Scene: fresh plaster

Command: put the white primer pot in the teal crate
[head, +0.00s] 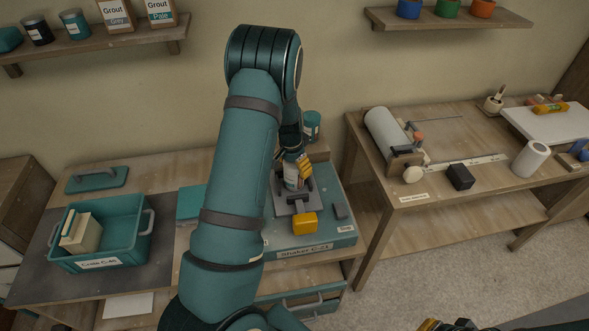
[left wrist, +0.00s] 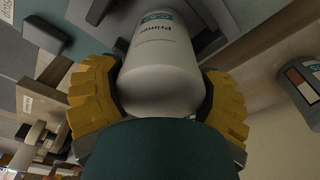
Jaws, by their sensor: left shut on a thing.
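The white primer pot (left wrist: 162,62) sits between the yellow fingers of my left gripper (left wrist: 158,100), which is shut on it. In the head view the pot (head: 291,176) shows small over the grey plate of the teal shaker (head: 310,243), partly hidden by the left gripper (head: 298,172). I cannot tell whether the pot still touches the plate. The teal crate (head: 113,247) stands at the left on a dark mat, with cream blocks inside at its left and free room at its right. Yellow tips of my right gripper (head: 446,325) show at the bottom edge; their opening is unclear.
A teal float (head: 97,179) lies behind the crate. A teal pot (head: 312,126) stands behind the shaker. The right table (head: 440,189) holds a paper roll (head: 388,131), a black block (head: 460,177) and a white roll (head: 530,158). Shelves with pots hang above.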

